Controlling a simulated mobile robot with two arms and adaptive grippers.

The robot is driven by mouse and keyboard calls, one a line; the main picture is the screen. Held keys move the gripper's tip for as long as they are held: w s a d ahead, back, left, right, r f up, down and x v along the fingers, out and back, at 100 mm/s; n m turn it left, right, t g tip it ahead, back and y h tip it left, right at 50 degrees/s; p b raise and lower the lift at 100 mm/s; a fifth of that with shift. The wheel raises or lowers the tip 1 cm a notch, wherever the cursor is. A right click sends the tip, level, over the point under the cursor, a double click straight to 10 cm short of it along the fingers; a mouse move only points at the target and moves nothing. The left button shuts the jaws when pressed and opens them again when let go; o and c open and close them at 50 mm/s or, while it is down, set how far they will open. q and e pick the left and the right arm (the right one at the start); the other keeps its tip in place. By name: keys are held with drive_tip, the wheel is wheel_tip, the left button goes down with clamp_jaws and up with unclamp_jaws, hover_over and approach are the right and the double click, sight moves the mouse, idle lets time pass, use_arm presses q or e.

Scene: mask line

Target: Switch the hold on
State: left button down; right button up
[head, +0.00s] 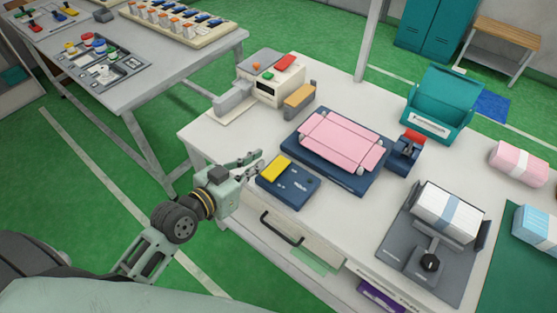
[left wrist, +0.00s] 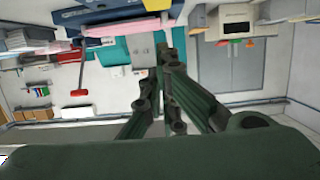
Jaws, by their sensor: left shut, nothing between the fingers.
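A dark blue control box (head: 288,192) with a large yellow paddle (head: 276,168) on its upper left lies near the front edge of the white workbench. I cannot read its small markings or tell the paddle's state. My left gripper (head: 257,158) is shut and empty, with its fingertips just behind and left of the yellow paddle; whether they touch the box I cannot tell. In the left wrist view the fingers (left wrist: 166,52) converge toward their tips. My right gripper is not in view.
A pink pad (head: 341,141) lies on a blue base behind the box, with a red-topped lever block (head: 408,146) beside it. A cream machine (head: 272,77) stands at the back left. A teal bin (head: 443,103) and a grey tray (head: 398,254) are to the right.

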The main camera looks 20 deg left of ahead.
use_arm(q)
drive_tip(key=shift+w+r, duration=0.2)
drive_tip(key=shift+r, duration=0.15)
drive_tip(key=p, duration=0.2)
hover_over(279, 166)
wheel_tip(279, 166, down, 2)
drive_tip(key=shift+s+a+f, duration=0.1)
drive_tip(key=shift+s, duration=0.05)
drive_tip(key=f, duration=0.3)
drive_tip(key=shift+w+f, duration=0.2)
drive_tip(key=shift+f, duration=0.45)
